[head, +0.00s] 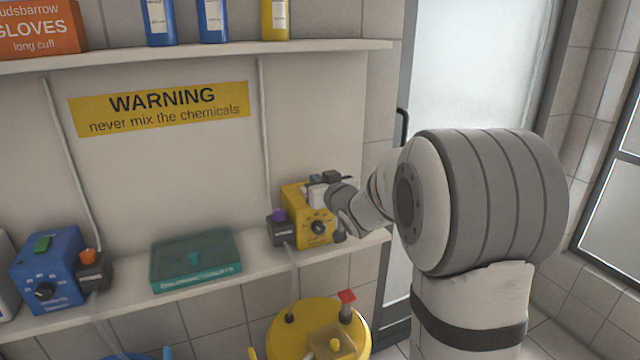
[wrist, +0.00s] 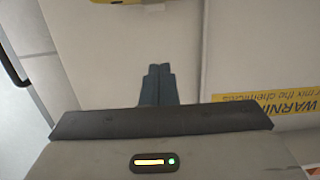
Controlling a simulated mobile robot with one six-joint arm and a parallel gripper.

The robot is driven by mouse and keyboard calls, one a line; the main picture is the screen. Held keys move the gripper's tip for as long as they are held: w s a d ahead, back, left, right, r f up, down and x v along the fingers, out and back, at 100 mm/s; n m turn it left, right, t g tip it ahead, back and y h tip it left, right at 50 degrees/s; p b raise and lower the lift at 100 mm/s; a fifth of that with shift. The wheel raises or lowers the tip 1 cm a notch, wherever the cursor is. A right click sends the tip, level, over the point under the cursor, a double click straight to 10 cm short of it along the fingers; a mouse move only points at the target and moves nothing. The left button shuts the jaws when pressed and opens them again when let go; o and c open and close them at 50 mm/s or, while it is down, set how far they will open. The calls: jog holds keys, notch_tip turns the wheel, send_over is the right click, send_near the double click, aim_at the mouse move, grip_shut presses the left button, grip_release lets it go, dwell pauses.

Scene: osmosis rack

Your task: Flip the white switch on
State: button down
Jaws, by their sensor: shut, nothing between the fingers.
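The yellow pump box (head: 296,206) with a black dial stands at the right end of the lower shelf. A small white piece (head: 316,196) on its top looks like the white switch, partly hidden by my gripper. My gripper (head: 316,179) is at the top of the box; its fingers are shut and empty. Whether they touch the switch cannot be told. In the wrist view my shut fingers (wrist: 158,84) point towards the pale back wall, and a strip of yellow box (wrist: 125,2) shows at the top edge. The switch's position cannot be read.
A blue pump box (head: 60,262) with a green switch and a teal case (head: 196,262) stand left on the lower shelf (head: 130,294). A yellow drum (head: 300,325) stands below. An upper shelf (head: 200,52) holds bottles. A warning label (head: 160,107) is on the wall.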

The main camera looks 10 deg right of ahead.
jog(key=p+x, duration=0.1)
jog(key=x, duration=0.4)
jog(key=shift+w, duration=0.2)
jog(key=f, duration=0.1)
jog(key=w+f, duration=0.1)
jog(key=f, duration=0.1)
jog(key=shift+a, duration=0.15)
jog(key=shift+w+f+p, duration=0.1)
jog(key=shift+f+p, duration=0.2)
jog(key=shift+f, duration=0.2)
